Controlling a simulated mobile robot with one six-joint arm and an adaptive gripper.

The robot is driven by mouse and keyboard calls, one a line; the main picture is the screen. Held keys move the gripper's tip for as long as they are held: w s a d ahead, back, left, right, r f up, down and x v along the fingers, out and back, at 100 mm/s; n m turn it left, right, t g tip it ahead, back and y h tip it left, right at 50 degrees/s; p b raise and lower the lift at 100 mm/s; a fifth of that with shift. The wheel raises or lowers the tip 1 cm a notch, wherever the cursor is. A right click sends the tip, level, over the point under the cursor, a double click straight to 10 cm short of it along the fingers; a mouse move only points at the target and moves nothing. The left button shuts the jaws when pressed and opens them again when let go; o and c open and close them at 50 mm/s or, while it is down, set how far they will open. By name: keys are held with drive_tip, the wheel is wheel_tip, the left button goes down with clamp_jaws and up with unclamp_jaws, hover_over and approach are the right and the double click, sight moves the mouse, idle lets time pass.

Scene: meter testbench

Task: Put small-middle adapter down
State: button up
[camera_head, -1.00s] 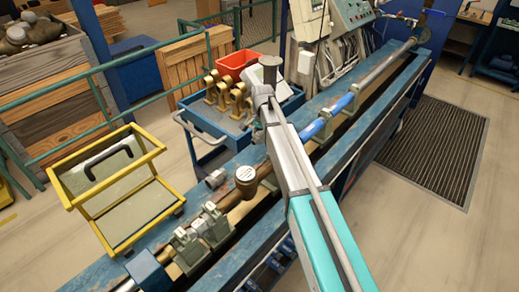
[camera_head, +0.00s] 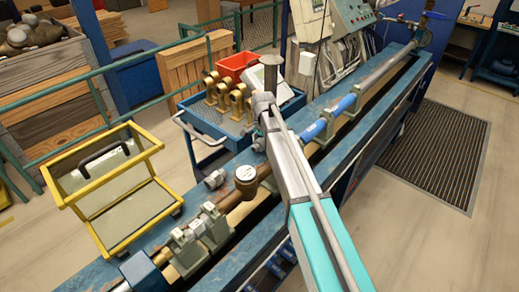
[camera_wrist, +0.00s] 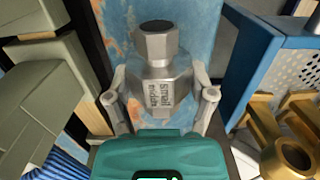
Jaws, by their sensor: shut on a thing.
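The small-middle adapter (camera_wrist: 158,72) is a grey metal fitting with a hexagonal top and a label on its wider body. In the wrist view it stands upright in line with the blue, worn bench surface (camera_wrist: 196,25). My gripper (camera_wrist: 165,100) is shut on its wider body, one finger on each side. The adapter's underside is hidden, so I cannot tell whether it touches the bench. In the head view my arm partly covers this area, beside the blue bench (camera_head: 285,165).
Another grey fitting (camera_head: 215,180) lies on the bench near a brass-coloured meter (camera_head: 245,176). A blue trolley (camera_head: 207,128) with several brass meters and a red bin (camera_head: 238,66) stands behind. A yellow-framed carrier (camera_head: 72,203) stands at left. Pipe clamps line the bench.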

drive_tip(key=shift+f+b, duration=0.35)
drive_tip(key=shift+f, duration=0.25)
drive_tip(key=shift+f, duration=0.15)
drive_tip(key=o, duration=1.3)
drive_tip(key=shift+c, duration=0.2)
drive_tip(key=shift+r, duration=0.2)
drive_tip(key=r+p, duration=1.2)
drive_tip(key=shift+w+d, duration=0.2)
drive_tip(key=shift+w, duration=0.1)
